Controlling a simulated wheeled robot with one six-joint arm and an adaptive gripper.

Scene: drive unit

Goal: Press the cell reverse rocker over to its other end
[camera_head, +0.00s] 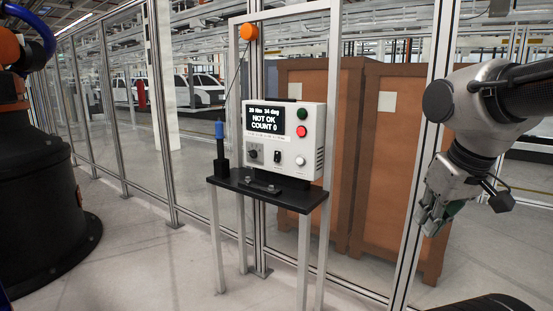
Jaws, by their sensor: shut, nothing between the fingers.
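The white control box (312,128) stands on a small black shelf in the middle of the head view. A small dark switch (277,156), which looks like the rocker, sits low on its front, between a dark knob and a small round fitting. Its labels and which end is pressed in are too small to tell. My gripper (430,224) hangs at the right, pointing down, shut and empty. It is well apart from the box, to its right and lower in the picture.
The box has a green button (302,114), a red button (302,132) and a display reading "NOT OK COUNT 0". A blue-topped tool (220,145) stands upright at the left of the black shelf (268,190). Brown cabinets (400,150) stand behind the fence.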

